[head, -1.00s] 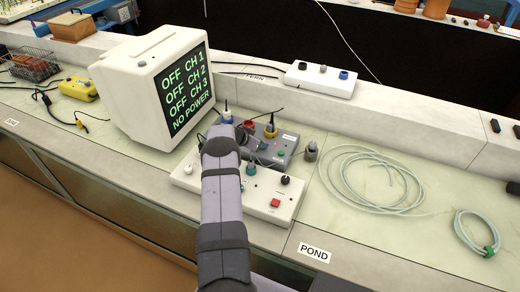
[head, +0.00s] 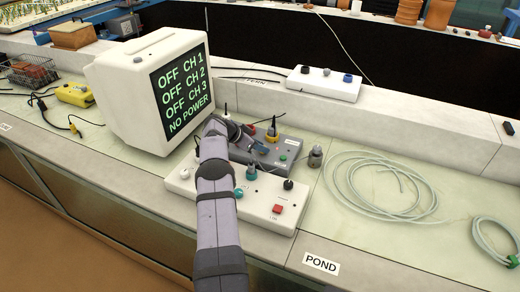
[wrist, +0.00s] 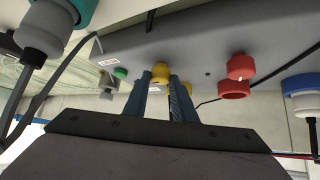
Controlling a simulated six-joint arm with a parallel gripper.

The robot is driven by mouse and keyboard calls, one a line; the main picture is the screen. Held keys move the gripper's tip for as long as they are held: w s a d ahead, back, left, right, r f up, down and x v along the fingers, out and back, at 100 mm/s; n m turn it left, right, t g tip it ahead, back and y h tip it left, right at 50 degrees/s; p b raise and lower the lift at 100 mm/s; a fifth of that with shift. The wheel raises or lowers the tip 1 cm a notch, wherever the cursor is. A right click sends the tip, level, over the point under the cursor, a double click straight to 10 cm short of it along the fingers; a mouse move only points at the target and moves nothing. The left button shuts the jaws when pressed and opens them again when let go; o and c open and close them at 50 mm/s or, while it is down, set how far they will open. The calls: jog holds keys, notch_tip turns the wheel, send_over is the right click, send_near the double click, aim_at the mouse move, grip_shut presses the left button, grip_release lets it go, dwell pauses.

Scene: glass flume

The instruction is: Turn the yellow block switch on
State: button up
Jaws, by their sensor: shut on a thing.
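A grey control box (head: 285,153) carries coloured parts. In the wrist view a small yellow knob (wrist: 160,72) on this box sits between the tips of my gripper (wrist: 160,82), which is shut on it. More yellow shows just behind the right finger. In the head view my gripper (head: 250,143) reaches to the box and largely hides the knob; a yellow plug (head: 272,134) stands behind it. Red parts (wrist: 240,66) and a green button (wrist: 120,73) flank the knob. The monitor (head: 178,88) reads OFF for CH 1, CH 2 and CH 3, and NO POWER.
A white panel (head: 258,211) with knobs and a red switch lies in front of the grey box. A white strip (head: 323,86) is on the ledge behind. Coiled hose (head: 380,188) lies right. A yellow box (head: 75,95) with leads lies far left.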

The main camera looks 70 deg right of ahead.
jog(key=shift+d+r, duration=0.15)
jog(key=shift+r, duration=0.15)
jog(key=o, duration=1)
jog(key=shift+o, duration=0.2)
jog(key=shift+f, duration=0.15)
jog(key=shift+a, duration=0.2)
jog(key=b+v, duration=0.1)
jog(key=v, duration=0.6)
